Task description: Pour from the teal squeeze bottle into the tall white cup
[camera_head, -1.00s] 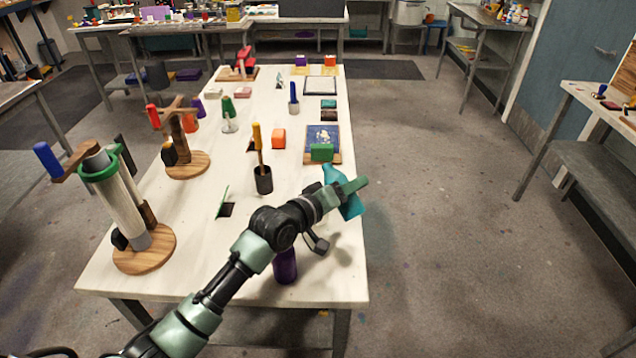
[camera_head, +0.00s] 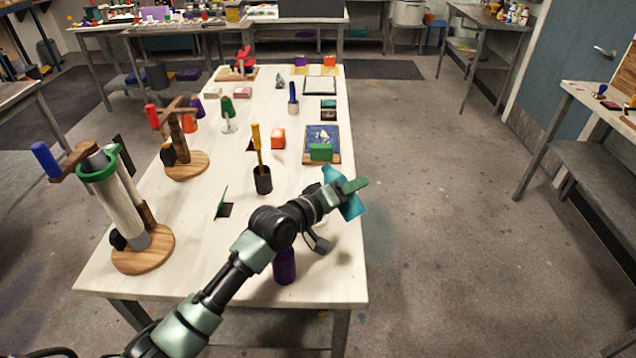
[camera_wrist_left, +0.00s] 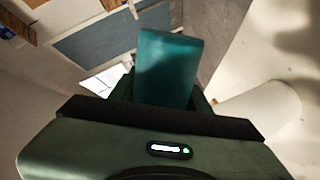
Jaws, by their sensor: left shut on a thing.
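The teal squeeze bottle (camera_head: 351,208) is held by my left gripper (camera_head: 349,188) above the right edge of the table, tilted well over. In the left wrist view the bottle (camera_wrist_left: 168,65) sits between the fingers, which are shut on it. A white rounded cylinder, which looks like the tall white cup (camera_wrist_left: 262,108), shows just right of the gripper in that view. In the head view I cannot make the cup out clearly behind my arm. No stream of liquid is visible. My right gripper is not in view.
A purple container (camera_head: 285,266) stands partly behind my left arm near the table's front. Wooden stands (camera_head: 143,250) fill the left side. Open floor lies right of the table.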

